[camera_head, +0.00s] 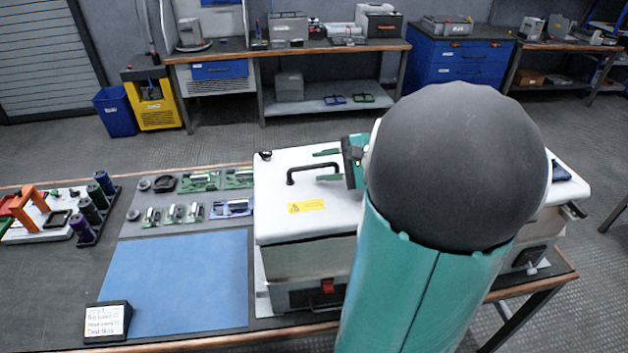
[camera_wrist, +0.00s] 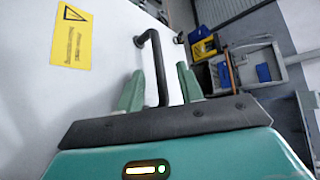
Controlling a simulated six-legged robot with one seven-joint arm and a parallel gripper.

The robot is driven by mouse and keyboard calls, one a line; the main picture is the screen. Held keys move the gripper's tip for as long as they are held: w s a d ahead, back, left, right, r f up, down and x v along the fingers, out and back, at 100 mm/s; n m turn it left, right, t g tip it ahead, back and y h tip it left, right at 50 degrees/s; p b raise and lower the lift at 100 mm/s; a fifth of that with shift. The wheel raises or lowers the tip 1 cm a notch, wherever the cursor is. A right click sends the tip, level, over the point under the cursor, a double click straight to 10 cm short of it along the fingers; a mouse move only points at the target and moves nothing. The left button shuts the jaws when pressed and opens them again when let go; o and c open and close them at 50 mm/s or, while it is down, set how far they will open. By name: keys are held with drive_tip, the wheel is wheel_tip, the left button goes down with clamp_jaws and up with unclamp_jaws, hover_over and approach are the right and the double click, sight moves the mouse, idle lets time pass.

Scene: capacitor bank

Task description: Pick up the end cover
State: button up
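The end cover looks to be the white lid (camera_head: 275,208) on top of the box at the middle of the table, though no label names it. It bears a black bar handle (camera_head: 311,167) and a yellow warning label (camera_head: 306,207). In the wrist view the white surface (camera_wrist: 98,95) fills the left. My gripper (camera_head: 318,166) is open, with its green fingers on either side of the handle. In the wrist view the handle (camera_wrist: 158,62) runs between the fingers (camera_wrist: 160,75), with a gap on both sides. My arm hides the lid's middle and right part in the head view.
A blue mat (camera_head: 185,283) lies left of the box, with a small sign (camera_head: 107,321) at its front corner. Several green boards (camera_head: 200,181) lie behind the mat. Dark and coloured cylinders (camera_head: 90,211) stand in a rack at the left. Workbenches line the back wall.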

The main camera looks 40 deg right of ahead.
clamp_jaws()
idle(1.4)
